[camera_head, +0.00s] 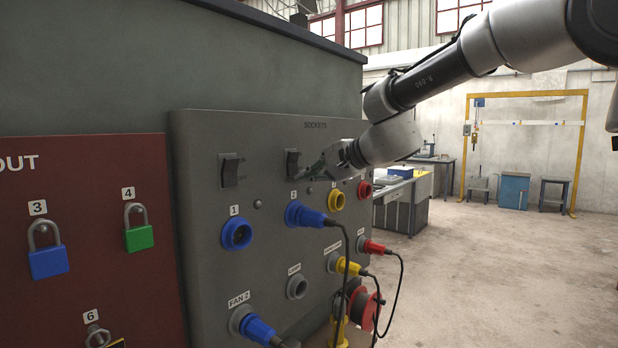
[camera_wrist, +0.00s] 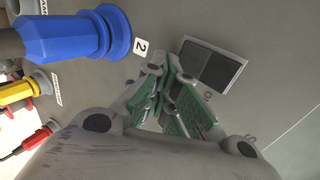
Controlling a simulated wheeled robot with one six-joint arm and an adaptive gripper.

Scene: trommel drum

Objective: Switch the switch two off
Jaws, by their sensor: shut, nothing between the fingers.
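Switch two (camera_head: 292,162) is a dark rocker on the grey SOCKETS panel (camera_head: 205,200), above the blue plug by the label 2. In the wrist view the switch (camera_wrist: 213,66) has a light frame and a dark two-part face. My gripper (camera_head: 312,171) is just right of and slightly below it in the head view, with green-padded fingers. In the wrist view the shut, empty fingers (camera_wrist: 177,80) overlap the near edge of the switch. I cannot tell whether they touch it. The rocker's position is too small to read.
Another switch (camera_head: 230,170) sits to the left. Below are an empty blue socket 1 (camera_head: 237,234), a blue plug (camera_head: 308,215) and several other plugs with hanging cables. A red lockout board (camera_head: 85,230) with padlocks is at the left. The floor to the right is clear.

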